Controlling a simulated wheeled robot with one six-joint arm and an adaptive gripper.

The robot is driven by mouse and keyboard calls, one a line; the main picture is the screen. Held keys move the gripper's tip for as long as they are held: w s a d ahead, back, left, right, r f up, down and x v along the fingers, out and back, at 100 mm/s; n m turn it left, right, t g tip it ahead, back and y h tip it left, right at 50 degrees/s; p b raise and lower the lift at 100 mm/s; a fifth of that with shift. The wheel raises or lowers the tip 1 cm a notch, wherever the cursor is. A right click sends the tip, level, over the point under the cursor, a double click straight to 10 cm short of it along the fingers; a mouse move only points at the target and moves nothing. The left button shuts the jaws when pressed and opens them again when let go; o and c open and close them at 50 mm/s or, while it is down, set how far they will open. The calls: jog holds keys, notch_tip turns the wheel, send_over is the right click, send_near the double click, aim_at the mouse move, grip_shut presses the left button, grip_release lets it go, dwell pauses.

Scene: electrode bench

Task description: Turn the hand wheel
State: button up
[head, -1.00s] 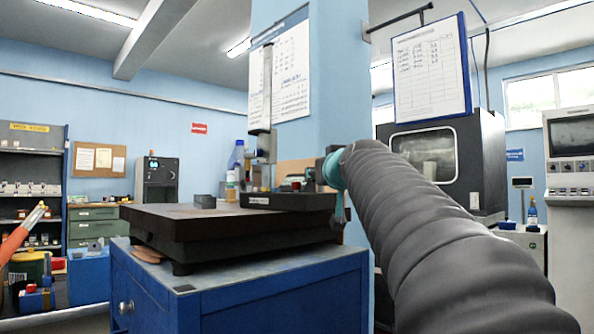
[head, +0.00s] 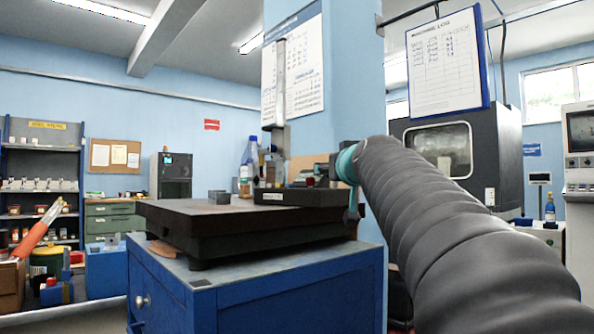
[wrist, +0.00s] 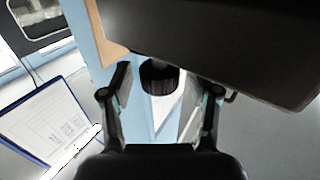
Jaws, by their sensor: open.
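A dark, ribbed round knob (wrist: 160,77), which looks like the hand wheel, sticks out from under a large dark block (wrist: 225,45) in the wrist view. My gripper (wrist: 163,98) is open, with one finger on each side of the knob and visible gaps between. I cannot tell whether the knob lies fully between the fingertips or just beyond them. In the head view my wrist's teal part is at the right end of the black measuring stand (head: 285,196). The fingers and knob are mostly hidden there.
The stand rests on a dark surface plate (head: 200,228) on a blue cabinet (head: 290,300). A bottle (head: 249,160) stands behind it. A blue pillar rises behind. A clipboard (head: 444,60) hangs at the right, and also shows in the wrist view (wrist: 45,125).

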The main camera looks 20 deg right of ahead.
jog(key=s+a, duration=0.2)
jog(key=s, duration=0.9)
jog(key=shift+s, duration=0.4)
jog(key=shift+a+f, duration=0.1)
jog(key=shift+a, duration=0.05)
